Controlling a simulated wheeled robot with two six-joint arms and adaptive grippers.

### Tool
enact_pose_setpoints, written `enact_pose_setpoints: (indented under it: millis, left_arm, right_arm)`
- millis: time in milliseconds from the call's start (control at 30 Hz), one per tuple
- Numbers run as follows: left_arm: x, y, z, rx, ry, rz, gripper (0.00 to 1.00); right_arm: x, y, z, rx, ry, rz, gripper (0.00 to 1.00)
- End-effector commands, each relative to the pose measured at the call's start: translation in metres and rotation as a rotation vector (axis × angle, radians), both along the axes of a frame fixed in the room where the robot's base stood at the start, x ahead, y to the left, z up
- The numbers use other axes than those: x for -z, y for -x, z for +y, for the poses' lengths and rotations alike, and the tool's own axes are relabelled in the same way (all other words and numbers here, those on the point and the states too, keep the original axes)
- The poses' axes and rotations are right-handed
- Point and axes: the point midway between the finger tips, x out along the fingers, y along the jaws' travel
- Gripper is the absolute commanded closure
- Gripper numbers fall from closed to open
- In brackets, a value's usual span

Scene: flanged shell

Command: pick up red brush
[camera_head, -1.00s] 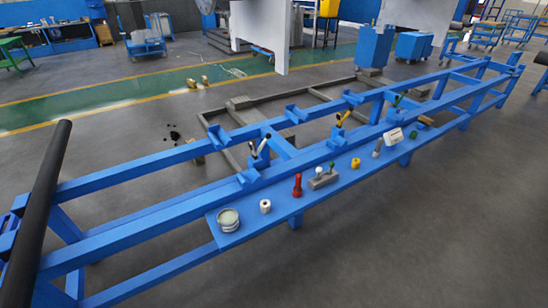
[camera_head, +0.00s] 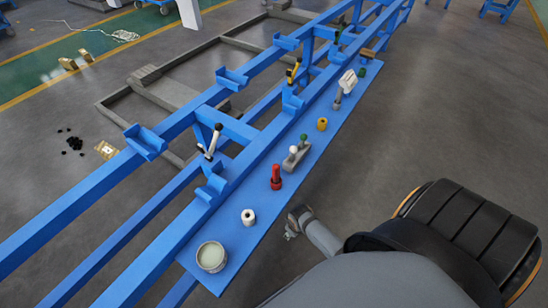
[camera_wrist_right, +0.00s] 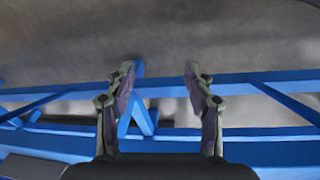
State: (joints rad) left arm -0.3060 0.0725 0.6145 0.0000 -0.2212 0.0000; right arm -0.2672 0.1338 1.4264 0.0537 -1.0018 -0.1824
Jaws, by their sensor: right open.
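The red brush (camera_head: 276,177) stands upright on the blue shelf of the long blue frame in the head view, a red body with a wider base. It does not show in the right wrist view. My right gripper (camera_head: 291,227) is beside the shelf's right edge, below and right of the red brush in the picture and apart from it. In the right wrist view, my right gripper's two fingers (camera_wrist_right: 160,75) are spread with nothing between them. My left gripper is not in view.
On the shelf (camera_head: 232,242) stand a white tin (camera_head: 211,257) and a white roll (camera_head: 248,216), nearer than the brush. Beyond it are a grey block with knobs (camera_head: 292,160) and a yellow ring (camera_head: 322,124).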

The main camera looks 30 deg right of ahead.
Motion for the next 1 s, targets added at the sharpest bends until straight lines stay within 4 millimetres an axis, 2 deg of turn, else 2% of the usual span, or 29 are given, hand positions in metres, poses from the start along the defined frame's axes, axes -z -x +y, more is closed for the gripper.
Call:
enact_pose_setpoints:
  millis: [33,100,267,400,500,800,1000]
  left_arm:
    - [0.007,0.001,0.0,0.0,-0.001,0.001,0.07]
    - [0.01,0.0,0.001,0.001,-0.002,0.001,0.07]
    - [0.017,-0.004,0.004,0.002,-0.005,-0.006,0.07]
    - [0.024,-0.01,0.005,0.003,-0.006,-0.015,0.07]
    - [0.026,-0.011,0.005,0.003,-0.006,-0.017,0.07]
    - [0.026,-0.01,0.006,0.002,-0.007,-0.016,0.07]
    - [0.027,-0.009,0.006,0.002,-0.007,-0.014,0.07]
  right_arm:
    - [-0.019,-0.017,0.002,-0.022,0.002,-0.012,0.47]
    - [-0.049,-0.032,0.005,-0.051,0.004,-0.017,0.47]
    - [-0.113,-0.057,0.012,-0.131,0.011,-0.022,0.47]
    - [-0.172,-0.078,0.014,-0.26,0.028,-0.006,0.47]
    - [-0.203,-0.098,0.01,-0.385,0.039,0.033,0.47]
    - [-0.254,-0.155,-0.014,-0.678,0.025,0.14,0.47]
    - [-0.279,-0.178,-0.026,-0.804,-0.004,0.177,0.47]
